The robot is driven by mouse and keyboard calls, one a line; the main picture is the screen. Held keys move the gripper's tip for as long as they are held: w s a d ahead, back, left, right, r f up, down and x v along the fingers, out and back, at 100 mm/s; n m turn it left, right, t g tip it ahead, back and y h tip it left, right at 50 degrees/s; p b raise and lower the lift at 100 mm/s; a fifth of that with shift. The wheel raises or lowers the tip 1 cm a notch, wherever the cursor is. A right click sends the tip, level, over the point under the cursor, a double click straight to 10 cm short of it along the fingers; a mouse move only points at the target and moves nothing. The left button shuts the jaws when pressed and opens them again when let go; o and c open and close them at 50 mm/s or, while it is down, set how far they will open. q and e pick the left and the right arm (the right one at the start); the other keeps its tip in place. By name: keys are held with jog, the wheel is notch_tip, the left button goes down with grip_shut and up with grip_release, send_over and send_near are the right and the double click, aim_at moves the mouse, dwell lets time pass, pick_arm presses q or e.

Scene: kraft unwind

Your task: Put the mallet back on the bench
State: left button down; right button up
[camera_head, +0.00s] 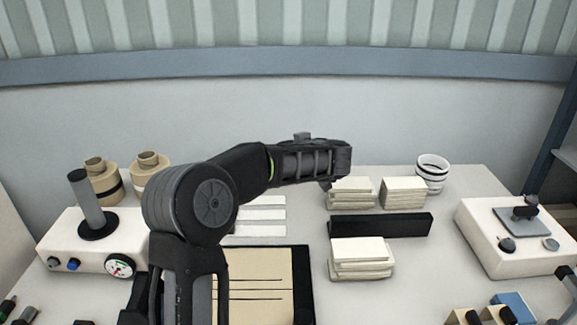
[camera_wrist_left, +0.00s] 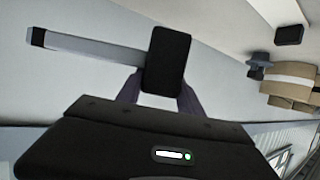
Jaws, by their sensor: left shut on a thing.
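The mallet (camera_wrist_left: 167,60) shows in the left wrist view, with a black block head and a pale grey handle that runs left to a dark end. My left gripper (camera_wrist_left: 158,98) is shut on it, its two fingers at the head; the exact contact is partly hidden. In the head view my left arm reaches across the middle, and its gripper (camera_head: 338,165) is above the bench (camera_head: 465,265), near the back paper stacks. The mallet cannot be made out in that view. My right gripper is not in view.
Paper stacks (camera_head: 361,258) and a black bar (camera_head: 381,224) stand right of centre, with a striped cup (camera_head: 432,175) behind. A gauge box (camera_head: 60,238) and kraft rolls (camera_head: 104,187) are left. A white machine (camera_head: 507,252) is right. Bare bench lies between the stacks and that machine.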

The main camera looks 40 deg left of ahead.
pick_arm(q)
jog(key=shift+r, duration=0.1)
jog(key=shift+f+b, duration=0.45)
jog(key=shift+f, duration=2)
jog(key=shift+f, duration=0.15)
jog(key=c, duration=0.8)
grip_release()
jog(key=shift+o, duration=0.2)
jog(key=shift+s+d+r, duration=0.1)
jog(key=shift+d+r, duration=0.1)
jog(key=v, duration=0.7)
jog(key=shift+s, duration=0.1)
